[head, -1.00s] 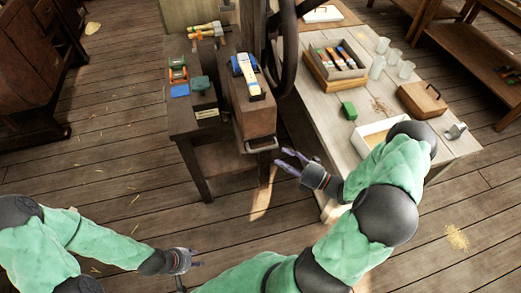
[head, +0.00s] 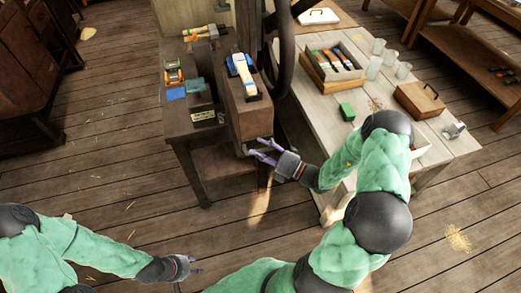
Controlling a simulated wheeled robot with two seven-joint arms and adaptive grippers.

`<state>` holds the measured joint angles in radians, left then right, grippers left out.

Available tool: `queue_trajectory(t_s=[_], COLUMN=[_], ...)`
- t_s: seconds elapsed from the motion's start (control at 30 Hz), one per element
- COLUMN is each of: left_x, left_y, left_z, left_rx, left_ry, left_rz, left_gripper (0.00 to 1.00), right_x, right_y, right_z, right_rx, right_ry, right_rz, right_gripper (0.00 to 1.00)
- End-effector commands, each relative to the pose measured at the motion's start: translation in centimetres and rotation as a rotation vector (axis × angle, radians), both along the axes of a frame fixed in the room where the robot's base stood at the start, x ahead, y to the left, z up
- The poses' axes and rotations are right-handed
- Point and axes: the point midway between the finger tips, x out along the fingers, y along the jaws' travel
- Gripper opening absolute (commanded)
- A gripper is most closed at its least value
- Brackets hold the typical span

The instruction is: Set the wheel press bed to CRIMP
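The press has a dark handwheel (head: 283,65) standing behind a long brown bed block (head: 246,120). A blue and cream piece (head: 241,70) lies on top of the block. A metal pull handle (head: 241,151) is on the block's near end, partly hidden by my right gripper. My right gripper (head: 256,149) is at this handle with its fingers apart; I cannot tell whether they touch it. A small pale label (head: 203,116) is on the stand left of the block, too small to read. My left gripper (head: 197,265) is open and empty, low over the floor.
The press's dark table (head: 190,140) also holds an orange-green item (head: 174,72) and a blue pad (head: 176,94).

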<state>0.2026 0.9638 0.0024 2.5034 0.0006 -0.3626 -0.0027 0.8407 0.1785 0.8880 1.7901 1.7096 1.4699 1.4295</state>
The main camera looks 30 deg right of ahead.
Motion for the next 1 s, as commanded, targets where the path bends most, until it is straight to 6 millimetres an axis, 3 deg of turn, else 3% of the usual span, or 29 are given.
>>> queue_trajectory(t_s=[0.03,0.13,0.57,0.77,1.0], left_x=[0.0,0.0,0.0,0.0,0.0], left_y=[0.0,0.0,0.0,0.0,0.0], left_z=[0.0,0.0,0.2,0.7,1.3], left_rx=[0.000,0.000,0.000,0.000,0.000], left_ry=[0.000,0.000,0.000,0.000,0.000], left_rz=[0.000,0.000,0.000,0.000,0.000], left_gripper=[0.40,0.40,0.40,0.40,0.40], right_x=[0.0,0.0,0.8,3.2,7.4], right_y=[0.0,0.0,-0.2,-0.7,-1.7], right_z=[0.0,0.0,0.0,0.1,0.0], right_rx=[0.000,0.000,-0.002,-0.002,-0.002], right_ry=[0.000,0.000,0.000,-0.001,-0.002], right_rz=[0.000,0.000,0.001,0.001,0.002], right_gripper=[0.29,0.01,0.00,0.00,0.00])
